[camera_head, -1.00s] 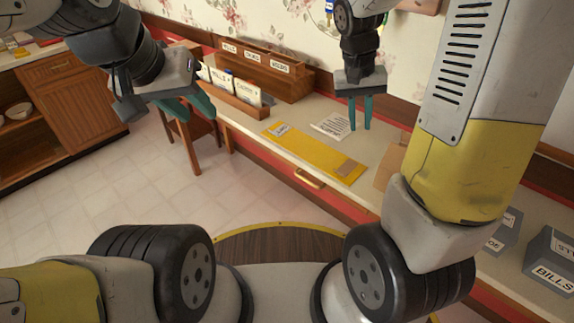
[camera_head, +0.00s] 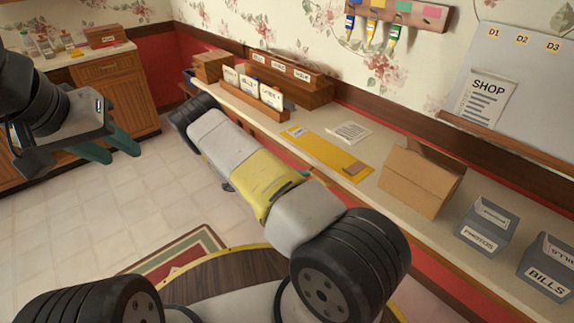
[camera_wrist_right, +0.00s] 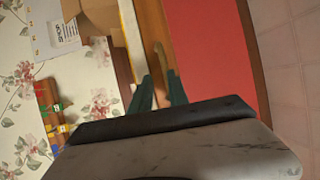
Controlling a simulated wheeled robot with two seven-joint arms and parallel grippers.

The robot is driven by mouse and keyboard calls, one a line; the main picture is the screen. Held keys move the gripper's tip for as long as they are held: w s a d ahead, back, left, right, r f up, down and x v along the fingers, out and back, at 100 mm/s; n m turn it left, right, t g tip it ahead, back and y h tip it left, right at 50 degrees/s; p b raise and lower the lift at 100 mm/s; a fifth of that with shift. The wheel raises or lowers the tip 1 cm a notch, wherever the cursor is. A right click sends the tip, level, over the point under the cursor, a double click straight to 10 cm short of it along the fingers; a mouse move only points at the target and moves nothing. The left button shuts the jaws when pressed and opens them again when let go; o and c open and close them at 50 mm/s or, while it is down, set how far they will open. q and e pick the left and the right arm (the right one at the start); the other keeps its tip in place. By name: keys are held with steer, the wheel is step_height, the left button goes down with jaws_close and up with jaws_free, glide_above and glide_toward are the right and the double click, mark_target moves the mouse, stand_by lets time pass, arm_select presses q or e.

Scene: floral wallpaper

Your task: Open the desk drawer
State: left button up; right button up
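The desk (camera_head: 388,152) runs along the wall in the head view. In the right wrist view, the drawer's brown wooden front (camera_wrist_right: 151,22) carries a brass handle (camera_wrist_right: 162,58). My right gripper (camera_wrist_right: 162,80) is open, its teal fingers apart and pointing at the handle, which shows between and just beyond the tips. I cannot tell whether they touch it. The drawer looks shut. In the head view my right arm hides the handle and most of that gripper. My left gripper (camera_head: 123,154) is open and empty, in the air at the left, away from the desk.
On the desk are a yellow mat (camera_head: 325,150), a paper (camera_head: 348,132), a letter rack (camera_head: 255,97), a cardboard box (camera_head: 420,182) and grey bins (camera_head: 488,228). A wooden cabinet (camera_head: 117,88) stands at the back left. The tiled floor (camera_head: 150,195) between is clear.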

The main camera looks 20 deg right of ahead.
mark_target(316, 178)
steer(key=shift+n+t+h, duration=0.3)
steer(key=shift+t, duration=0.2)
steer(key=d+f, duration=0.1)
steer(key=d, duration=0.3)
steer(key=d+f, duration=0.1)
steer(key=d, duration=0.1)
steer(key=shift+w+d+f, duration=0.2)
steer(key=shift+d+f, duration=0.1)
jaws_close()
stand_by(0.9)
